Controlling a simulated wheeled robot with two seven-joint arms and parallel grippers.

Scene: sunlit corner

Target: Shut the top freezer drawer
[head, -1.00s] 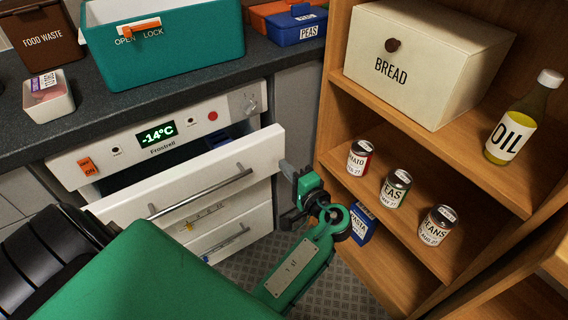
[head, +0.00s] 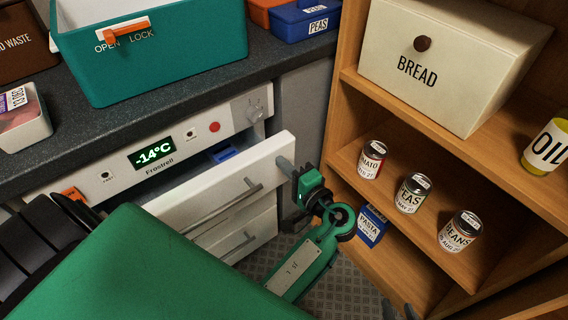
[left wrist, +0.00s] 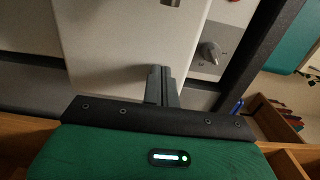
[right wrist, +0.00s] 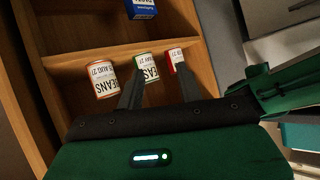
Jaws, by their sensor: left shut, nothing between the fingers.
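The top freezer drawer (head: 215,195) stands out from the freezer under the counter, its white front and grey bar handle facing me. My left gripper (head: 284,163) is shut and empty, its fingertips at the right end of that front and seemingly touching it. The left wrist view shows the closed fingers (left wrist: 161,85) against the white drawer front (left wrist: 130,35). My green left arm hides the front's lower left part. My right gripper (right wrist: 157,85) is open and empty, pointing toward the shelf cans; only dark tips show at the head view's bottom edge.
A control panel (head: 225,128) reading -14°C sits above the drawer, and a blue item (head: 222,154) shows inside. A lower drawer (head: 255,240) looks shut. A wooden shelf (head: 345,125) with a bread box (head: 450,65), several cans and a pasta box (head: 371,226) stands close on the right.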

